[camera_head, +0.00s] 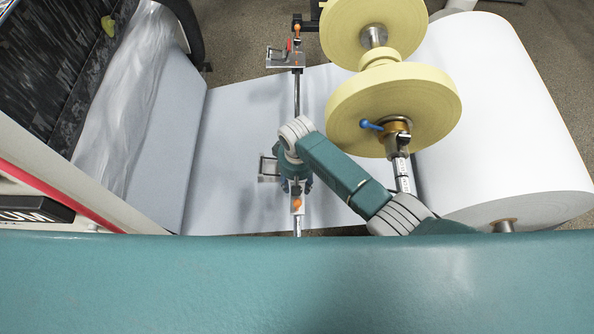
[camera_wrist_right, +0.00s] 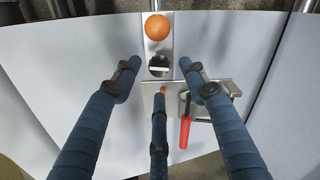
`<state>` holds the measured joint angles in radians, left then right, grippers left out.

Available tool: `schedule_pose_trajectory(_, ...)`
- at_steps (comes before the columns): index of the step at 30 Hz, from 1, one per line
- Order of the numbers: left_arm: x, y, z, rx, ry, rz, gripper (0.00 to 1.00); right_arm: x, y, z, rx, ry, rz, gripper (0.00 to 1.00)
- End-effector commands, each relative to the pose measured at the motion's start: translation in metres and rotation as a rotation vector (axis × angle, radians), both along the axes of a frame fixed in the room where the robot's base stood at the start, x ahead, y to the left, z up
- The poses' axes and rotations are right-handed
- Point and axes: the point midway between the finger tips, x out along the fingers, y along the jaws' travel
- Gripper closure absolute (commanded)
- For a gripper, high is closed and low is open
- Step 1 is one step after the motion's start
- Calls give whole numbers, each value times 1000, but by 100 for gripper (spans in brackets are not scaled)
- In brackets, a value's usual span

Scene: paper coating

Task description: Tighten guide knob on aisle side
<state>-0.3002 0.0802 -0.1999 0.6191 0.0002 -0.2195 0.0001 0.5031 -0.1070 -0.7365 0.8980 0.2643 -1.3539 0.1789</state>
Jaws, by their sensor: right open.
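The near guide sits on the metal bar across the paper web. Its round orange knob (camera_head: 297,204) shows just below my right gripper (camera_head: 295,188). The orange knob also shows in the right wrist view (camera_wrist_right: 157,27), at the top, beyond the fingertips. The gripper's three blue fingers are spread open and hold nothing. The guide's metal bracket (camera_wrist_right: 225,86) with a red handle (camera_wrist_right: 186,132) lies below and right of the knob. A smaller orange part (camera_wrist_right: 163,90) is partly hidden by the middle finger. My left gripper is not in view.
A far guide (camera_head: 285,58) with its own orange knob sits at the bar's other end. Two yellow rolls (camera_head: 395,105) on a shaft and a large white paper roll (camera_head: 500,120) stand to the right. A dark machine panel (camera_head: 60,70) is at the left.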

Motion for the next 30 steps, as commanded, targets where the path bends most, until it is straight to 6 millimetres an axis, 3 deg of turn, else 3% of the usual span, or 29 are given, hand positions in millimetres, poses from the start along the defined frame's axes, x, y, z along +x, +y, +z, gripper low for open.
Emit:
schedule_pose_trajectory(9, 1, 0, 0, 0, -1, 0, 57, 1, 1, 64, 2, -4, 0, 57)
schedule_pose_trajectory(13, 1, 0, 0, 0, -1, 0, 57, 1, 0, 81, 1, -3, -1, 57)
schedule_pose_trajectory(18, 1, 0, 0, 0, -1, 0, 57, 1, 0, 90, 1, -2, -1, 57)
schedule_pose_trajectory(30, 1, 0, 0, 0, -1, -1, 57, 1, 0, 91, 0, -1, -1, 57)
